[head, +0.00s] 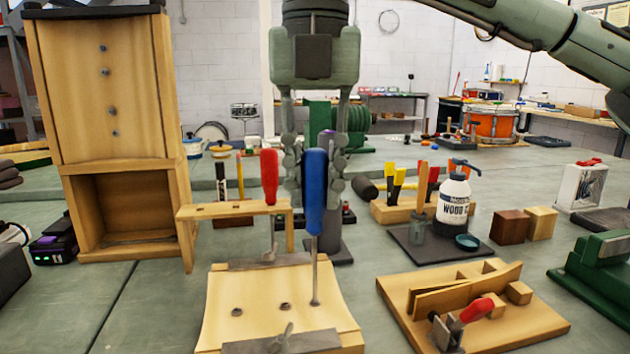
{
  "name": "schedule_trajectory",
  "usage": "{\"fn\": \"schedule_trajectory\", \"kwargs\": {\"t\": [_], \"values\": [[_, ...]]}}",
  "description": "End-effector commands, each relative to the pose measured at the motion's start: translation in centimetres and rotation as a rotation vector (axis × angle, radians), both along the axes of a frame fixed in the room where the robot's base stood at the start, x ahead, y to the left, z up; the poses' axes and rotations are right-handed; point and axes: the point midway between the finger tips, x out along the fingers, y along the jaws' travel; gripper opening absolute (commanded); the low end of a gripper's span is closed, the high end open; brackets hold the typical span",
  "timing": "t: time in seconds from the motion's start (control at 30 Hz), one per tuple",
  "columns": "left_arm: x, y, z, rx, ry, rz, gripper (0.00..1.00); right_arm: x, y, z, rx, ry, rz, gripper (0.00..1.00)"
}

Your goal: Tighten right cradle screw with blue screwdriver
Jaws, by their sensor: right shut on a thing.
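The blue screwdriver (316,192) stands upright in the head view, its shaft running down to the wooden cradle (246,288). Its tip meets the cradle at the right screw (315,302); the tip hides most of that screw. Two other screws, a left one (236,312) and a middle one (285,306), show dark heads in the cradle's curved face. My right gripper (316,165) comes down from above and is shut on the blue handle, its fingers on either side. My left gripper is not in view.
A red screwdriver (269,178) stands in a wooden rack (230,209) just left of the blue one. A tall wooden cabinet (105,90) is at left. A glue bottle (453,205) and a wooden jig with a red-handled clamp (525,320) are at right.

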Motion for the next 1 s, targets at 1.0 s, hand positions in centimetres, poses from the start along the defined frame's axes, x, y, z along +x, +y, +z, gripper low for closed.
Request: {"fn": "schedule_trajectory", "kwargs": {"t": [1.0], "values": [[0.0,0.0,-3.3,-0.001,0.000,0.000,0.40,0.2,0.1,-0.5,-0.007,0.002,-0.804,0.00]]}}
